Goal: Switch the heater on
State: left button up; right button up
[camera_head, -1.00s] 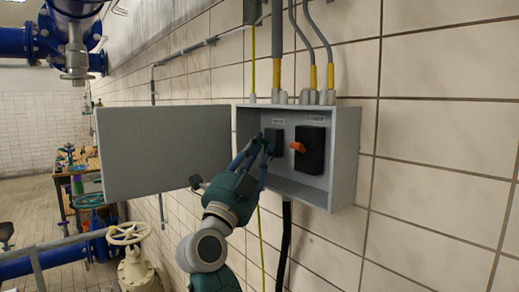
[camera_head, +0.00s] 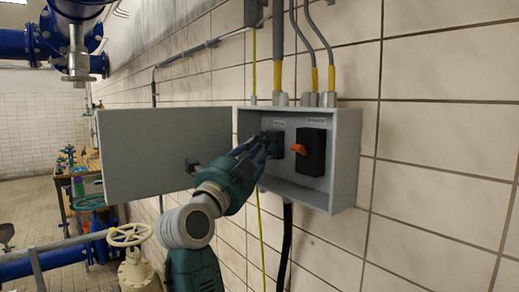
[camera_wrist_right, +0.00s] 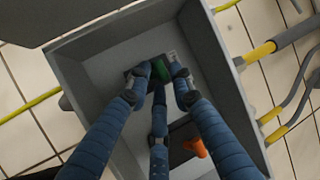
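A grey wall box (camera_head: 345,160) stands open in the head view, its door (camera_head: 150,150) swung out to the left. Inside are two black switches. The right one (camera_head: 311,152) has an orange handle (camera_head: 298,149); the left one (camera_head: 278,143) is partly covered by my right gripper (camera_head: 264,146). The labels above them are too small to read. In the wrist view my right gripper's blue fingers (camera_wrist_right: 160,82) converge at the left switch, around or beside its green handle (camera_wrist_right: 179,70). I cannot tell whether they grip it. My left gripper is out of view.
Conduits with yellow sleeves (camera_head: 278,75) enter the box from above, and a black cable (camera_head: 285,240) hangs below it. The tiled wall to the right is clear. A handwheel valve (camera_head: 130,235) and blue pipes stand at the lower left.

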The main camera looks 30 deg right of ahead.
jog(key=shift+o, duration=0.8)
